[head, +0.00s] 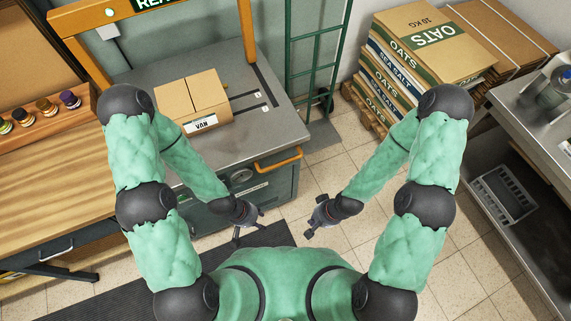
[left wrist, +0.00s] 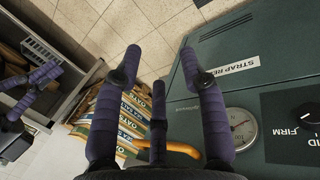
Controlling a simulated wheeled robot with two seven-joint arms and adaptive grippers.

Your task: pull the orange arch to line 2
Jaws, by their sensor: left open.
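The orange arch (head: 247,40) spans the back of the grey strapping bench, its top bar running to the upper left. Its right leg meets a dark rail in the bench top. Two dark lines (head: 250,107) with small white tags cross the bench top in front of it; the tag digits are too small to read surely. My left gripper (head: 259,221) is open and empty in front of the bench, well away from the arch. In the left wrist view its fingers (left wrist: 160,62) are spread. My right gripper (head: 311,227) is to its right, empty, fingers apart.
A cardboard box (head: 193,95) with a VAN label sits on the grey bench (head: 215,150), near the lines. An orange handle (head: 279,160) sticks out at the bench front. A wooden table (head: 50,195) is left.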

